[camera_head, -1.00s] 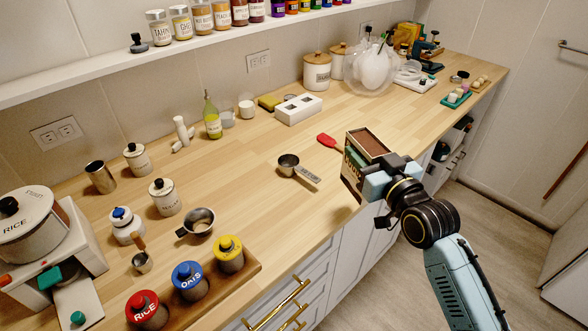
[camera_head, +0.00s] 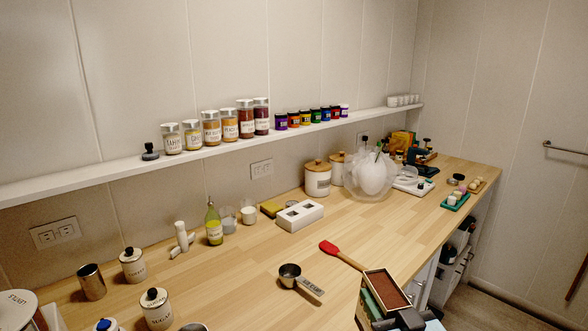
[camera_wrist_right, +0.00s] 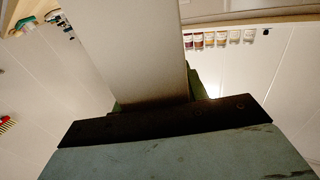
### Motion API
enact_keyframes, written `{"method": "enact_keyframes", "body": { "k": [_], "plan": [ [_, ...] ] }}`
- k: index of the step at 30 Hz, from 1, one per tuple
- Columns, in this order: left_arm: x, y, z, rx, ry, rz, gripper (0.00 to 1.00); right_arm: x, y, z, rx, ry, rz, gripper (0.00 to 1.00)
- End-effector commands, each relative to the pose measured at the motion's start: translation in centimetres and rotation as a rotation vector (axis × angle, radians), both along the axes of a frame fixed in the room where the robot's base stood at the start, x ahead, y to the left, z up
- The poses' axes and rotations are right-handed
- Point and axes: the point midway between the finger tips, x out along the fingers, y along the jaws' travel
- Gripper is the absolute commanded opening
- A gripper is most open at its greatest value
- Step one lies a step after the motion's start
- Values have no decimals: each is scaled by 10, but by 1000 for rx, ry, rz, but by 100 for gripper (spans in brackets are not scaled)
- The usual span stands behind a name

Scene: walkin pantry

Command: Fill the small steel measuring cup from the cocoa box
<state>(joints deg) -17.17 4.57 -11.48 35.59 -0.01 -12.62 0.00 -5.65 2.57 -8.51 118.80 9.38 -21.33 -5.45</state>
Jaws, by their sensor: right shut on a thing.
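The cocoa box (camera_head: 388,292) is open at the top and shows brown powder inside, at the bottom right of the head view. My right gripper (camera_head: 402,321) is shut on it, at the picture's lower edge. The box is held at the counter's front edge, right of the steel measuring cup (camera_head: 290,272). That cup stands upright on the counter with its flat, printed handle toward the box; no cocoa shows in it. In the right wrist view a pale flat panel rises from my dark gripper edge; I cannot tell which face it is. My left gripper is out of view.
A red spatula (camera_head: 340,254) lies behind the box. Sugar jar (camera_head: 156,309), steel tumbler (camera_head: 91,282) and oil bottle (camera_head: 213,225) are at left. The counter around the cup is clear.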

Motion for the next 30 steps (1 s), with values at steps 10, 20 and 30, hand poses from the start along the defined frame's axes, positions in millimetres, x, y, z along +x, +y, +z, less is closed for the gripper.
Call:
{"method": "enact_keyframes", "body": {
  "k": [10,20,30],
  "plan": [
    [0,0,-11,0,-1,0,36,-55,-36,-21,-21,20,-193,14],
    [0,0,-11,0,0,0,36,-61,-40,-23,-29,23,-214,14],
    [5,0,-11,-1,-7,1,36,-61,-40,-23,-29,24,-213,14]
  ]
}}
